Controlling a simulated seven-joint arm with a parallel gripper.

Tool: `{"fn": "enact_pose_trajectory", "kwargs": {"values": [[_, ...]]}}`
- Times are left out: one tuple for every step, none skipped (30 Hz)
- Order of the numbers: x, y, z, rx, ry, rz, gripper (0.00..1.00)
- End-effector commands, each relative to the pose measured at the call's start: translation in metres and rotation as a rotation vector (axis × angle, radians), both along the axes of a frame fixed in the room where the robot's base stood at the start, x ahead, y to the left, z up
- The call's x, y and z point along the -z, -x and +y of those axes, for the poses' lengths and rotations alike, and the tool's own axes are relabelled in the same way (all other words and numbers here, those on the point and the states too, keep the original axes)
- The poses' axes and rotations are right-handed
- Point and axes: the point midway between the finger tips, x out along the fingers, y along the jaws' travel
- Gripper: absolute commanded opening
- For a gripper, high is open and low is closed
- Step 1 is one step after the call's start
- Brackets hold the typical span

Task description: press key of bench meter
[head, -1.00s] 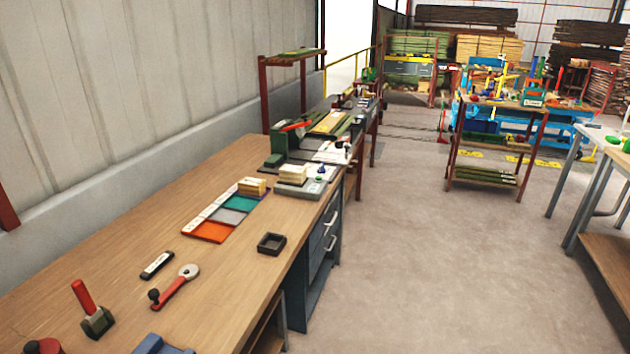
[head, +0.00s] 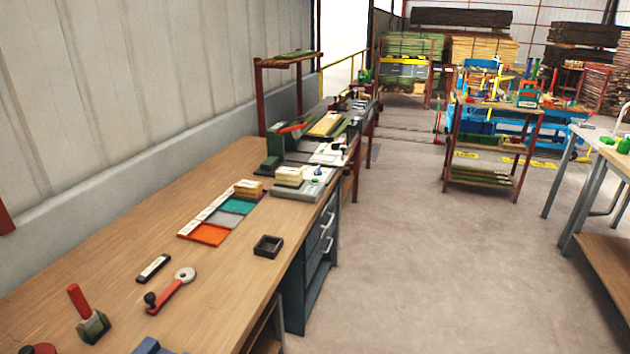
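No thing here can be named as the bench meter for certain. A low grey device (head: 314,189) at the far right edge of the wooden bench may be it. A cream block (head: 289,176) sits on its left part, and a small blue-green knob-like part (head: 317,182) shows on its right part. Its keys or display are too small to tell. My gripper is not in view.
The wooden bench (head: 130,240) holds a dark square tray (head: 268,246), a red-handled crank (head: 172,289), a black-and-white bar (head: 154,268), a red upright lever (head: 81,300) and a coloured mat (head: 203,235). Open floor (head: 420,270) lies to the right.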

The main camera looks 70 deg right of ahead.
Motion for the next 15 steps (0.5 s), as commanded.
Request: {"fn": "enact_pose_trajectory", "kwargs": {"values": [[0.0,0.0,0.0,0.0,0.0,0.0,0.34],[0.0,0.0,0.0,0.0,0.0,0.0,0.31],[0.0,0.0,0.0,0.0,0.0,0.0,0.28],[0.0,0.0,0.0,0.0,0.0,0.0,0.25],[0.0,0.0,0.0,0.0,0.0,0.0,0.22],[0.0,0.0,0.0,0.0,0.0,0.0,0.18],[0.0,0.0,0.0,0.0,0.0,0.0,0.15],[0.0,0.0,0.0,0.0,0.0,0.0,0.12],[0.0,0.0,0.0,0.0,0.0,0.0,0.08],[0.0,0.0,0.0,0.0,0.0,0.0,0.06],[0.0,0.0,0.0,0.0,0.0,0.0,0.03],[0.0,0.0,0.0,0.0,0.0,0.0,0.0],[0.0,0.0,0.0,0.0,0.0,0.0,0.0],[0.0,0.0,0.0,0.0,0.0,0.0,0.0],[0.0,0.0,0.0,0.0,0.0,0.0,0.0]]}}
